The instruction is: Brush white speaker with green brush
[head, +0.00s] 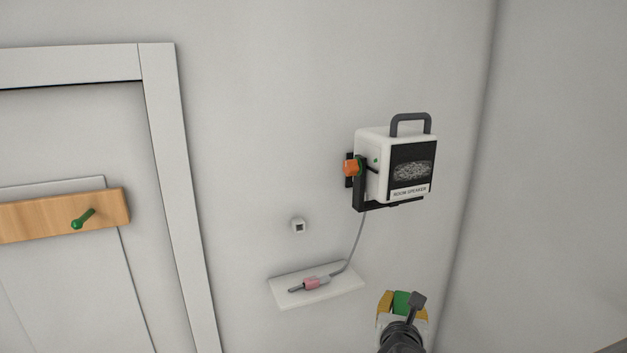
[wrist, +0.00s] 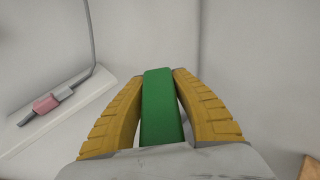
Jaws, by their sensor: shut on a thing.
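The white speaker (head: 371,158) is mounted on the wall in a black bracket, with a dark handle on top and a dusty-looking grey patch on its black front, labelled "ROOM SPEAKER". My gripper (head: 402,303) is below the speaker, apart from it. Its yellow fingers are shut on the green brush, whose green part (wrist: 162,108) stands between them in the wrist view; it also shows in the head view (head: 403,302). The brush's bristles cannot be made out. The speaker is not seen in the wrist view.
A white wall shelf (head: 335,289) left of my gripper holds a pink cable connector (head: 312,284); its grey cable runs up to the speaker. A small wall socket (head: 299,226) sits above the shelf. A door with a wooden bar (head: 40,215) and green peg is at left. A wall corner is at right.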

